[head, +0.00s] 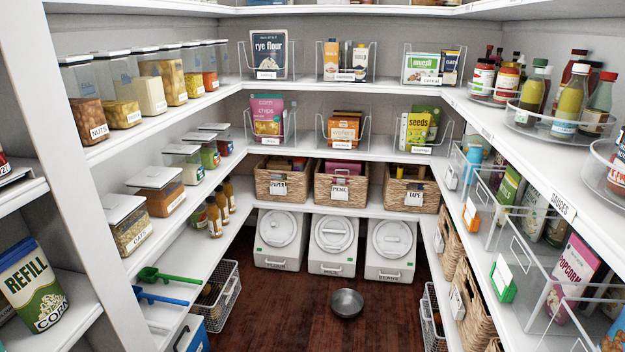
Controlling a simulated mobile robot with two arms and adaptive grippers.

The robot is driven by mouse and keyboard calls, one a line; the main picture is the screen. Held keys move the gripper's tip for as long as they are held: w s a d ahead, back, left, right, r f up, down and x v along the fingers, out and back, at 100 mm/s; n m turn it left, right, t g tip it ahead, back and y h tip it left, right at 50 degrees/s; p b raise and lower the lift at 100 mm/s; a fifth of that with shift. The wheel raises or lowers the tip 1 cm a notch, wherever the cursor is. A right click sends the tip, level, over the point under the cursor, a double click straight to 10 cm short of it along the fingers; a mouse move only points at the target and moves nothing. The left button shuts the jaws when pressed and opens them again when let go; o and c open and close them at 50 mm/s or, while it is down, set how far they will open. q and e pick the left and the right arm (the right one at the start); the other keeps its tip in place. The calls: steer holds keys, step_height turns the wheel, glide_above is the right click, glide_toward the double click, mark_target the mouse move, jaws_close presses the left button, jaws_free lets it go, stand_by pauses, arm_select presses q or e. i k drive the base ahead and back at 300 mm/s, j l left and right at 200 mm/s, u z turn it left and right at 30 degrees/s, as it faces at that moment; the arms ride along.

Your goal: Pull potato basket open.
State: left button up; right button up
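A wire basket (228,293) stands low on the left, under the shelf, with its front facing the aisle. Brown rounded items (208,293) show inside it, partly hidden by the shelf above; I cannot tell if they are potatoes. A pale label is on its front, too small to read. A second wire basket (431,318) stands low on the right, mostly hidden by the shelf edge, its contents unclear. I cannot tell which one is the potato basket. Neither gripper is in view.
A metal bowl (347,303) lies on the dark wood floor (290,318) between the baskets. White lidded bins (333,246) stand at the back. A blue cooler (190,335) is at lower left. Green (163,275) and blue (160,297) scoops overhang the left shelf.

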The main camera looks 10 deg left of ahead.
mark_target(212, 293)
steer(key=i+l+u, duration=0.1)
steer(key=i+u, duration=0.35)
steer(key=i+l+u, duration=0.25)
steer(key=i+u, duration=0.25)
steer(key=i+l+u, duration=0.3)
steer(key=u, duration=0.15)
steer(key=i+l+u, duration=0.25)
steer(key=l+u, duration=0.25)
steer(key=l, duration=0.15)
